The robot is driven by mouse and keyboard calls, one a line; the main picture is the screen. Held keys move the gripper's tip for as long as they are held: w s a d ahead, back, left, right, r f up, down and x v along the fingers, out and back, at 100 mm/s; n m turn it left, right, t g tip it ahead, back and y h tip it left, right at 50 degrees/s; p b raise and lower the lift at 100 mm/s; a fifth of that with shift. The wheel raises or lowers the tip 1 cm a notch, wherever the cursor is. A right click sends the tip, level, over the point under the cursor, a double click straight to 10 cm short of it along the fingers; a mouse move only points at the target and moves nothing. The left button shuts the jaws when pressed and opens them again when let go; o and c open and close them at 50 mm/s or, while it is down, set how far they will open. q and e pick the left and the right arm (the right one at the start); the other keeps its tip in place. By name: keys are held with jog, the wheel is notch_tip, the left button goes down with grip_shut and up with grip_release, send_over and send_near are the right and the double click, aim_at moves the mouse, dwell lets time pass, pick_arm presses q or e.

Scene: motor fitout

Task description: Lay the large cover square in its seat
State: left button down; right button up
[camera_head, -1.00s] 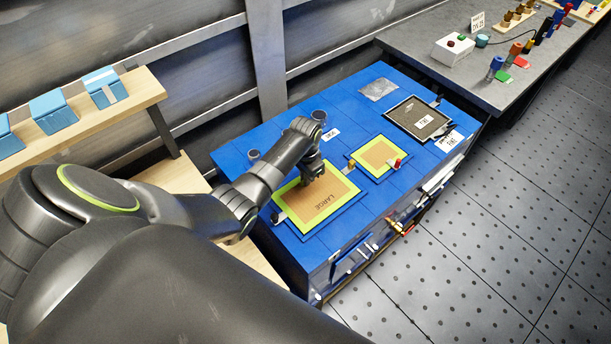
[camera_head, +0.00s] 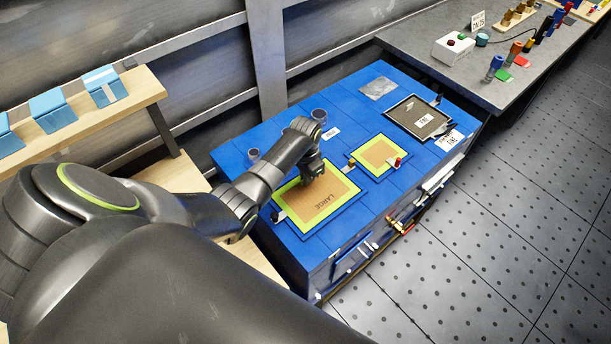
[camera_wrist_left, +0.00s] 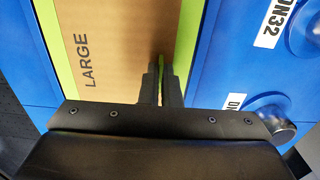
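A brown panel marked LARGE (camera_head: 322,204) lies inside a yellow-green border (camera_head: 306,229) on the blue bench top. I cannot tell whether this panel is the large cover or the floor of its seat. My left gripper (camera_head: 312,176) points down at the panel's far edge. In the left wrist view the panel (camera_wrist_left: 110,35) fills the upper middle, with the green border along both sides. The left gripper's fingers (camera_wrist_left: 163,82) are close together near the right green strip, with a narrow green sliver between them. Whether they grip anything is unclear. My right gripper is not in view.
A smaller green-bordered panel (camera_head: 378,155) with a red knob (camera_head: 397,162) lies to the right. A black-framed tray (camera_head: 417,117) and a grey plate (camera_head: 378,88) lie beyond it. Round dark-topped fittings (camera_head: 319,116) stand along the back edge. Blue boxes (camera_head: 53,110) sit on a wooden shelf.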

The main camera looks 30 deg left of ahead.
pick_arm(q)
jog(key=c, duration=2.1)
grip_release()
jog(key=o, duration=0.5)
jog(key=shift+o, duration=0.2)
jog(key=shift+r, duration=0.1)
notch_tip(320, 180, up, 17)
jog(key=shift+r+p, duration=0.15)
jog(key=shift+p, duration=0.15)
